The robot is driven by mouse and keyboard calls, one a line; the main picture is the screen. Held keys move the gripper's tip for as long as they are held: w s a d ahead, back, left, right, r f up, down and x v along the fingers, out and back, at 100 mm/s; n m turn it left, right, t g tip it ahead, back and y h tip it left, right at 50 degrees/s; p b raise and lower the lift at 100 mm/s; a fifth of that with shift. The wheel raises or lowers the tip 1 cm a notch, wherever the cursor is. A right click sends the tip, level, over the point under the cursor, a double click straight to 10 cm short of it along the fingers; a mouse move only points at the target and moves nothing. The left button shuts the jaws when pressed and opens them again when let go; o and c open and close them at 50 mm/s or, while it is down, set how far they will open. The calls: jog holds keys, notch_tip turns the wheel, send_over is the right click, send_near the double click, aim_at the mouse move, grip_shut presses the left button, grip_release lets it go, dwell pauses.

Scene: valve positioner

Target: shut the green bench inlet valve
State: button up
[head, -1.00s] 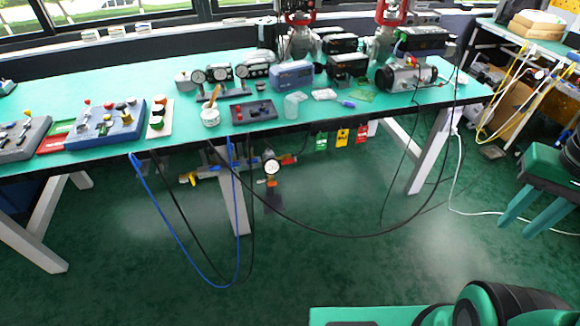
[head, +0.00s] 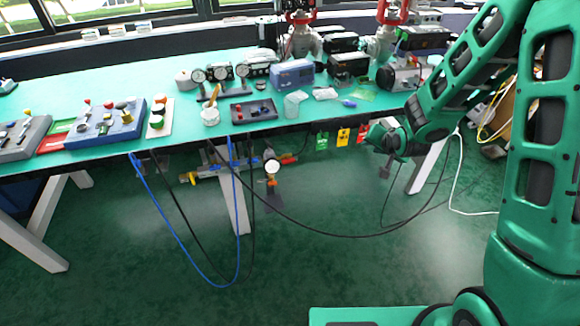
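A pipe assembly (head: 228,171) hangs under the front edge of the bench. It has a yellow handle (head: 187,180) at its left end, a round white-faced gauge (head: 272,166), an orange part below the gauge and a red part (head: 288,160) at its right end. I cannot make out a green valve handle on it; the parts are small and crossed by hoses. My gripper (head: 385,172) is in front of the bench edge, well right of the assembly and apart from it, pointing downward. Its fingers are too small to tell whether they are open.
Green, yellow and red tags (head: 342,137) hang at the bench edge between my gripper and the pipes. A blue hose (head: 183,245) and a black hose (head: 310,235) loop down in front. White bench legs (head: 236,205) stand below. Devices crowd the bench top (head: 150,80). The front floor is clear.

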jog(key=w+a+f+t+y, duration=0.1)
jog(key=w+a+f+y, duration=0.1)
jog(key=a+f, duration=0.35)
jog(key=m+t+y, duration=0.2)
jog(key=m+t, duration=0.5)
jog(key=m, duration=0.2)
send_near(289, 161)
jog(key=x, duration=0.8)
jog(key=shift+f, duration=0.3)
jog(key=shift+w, duration=0.1)
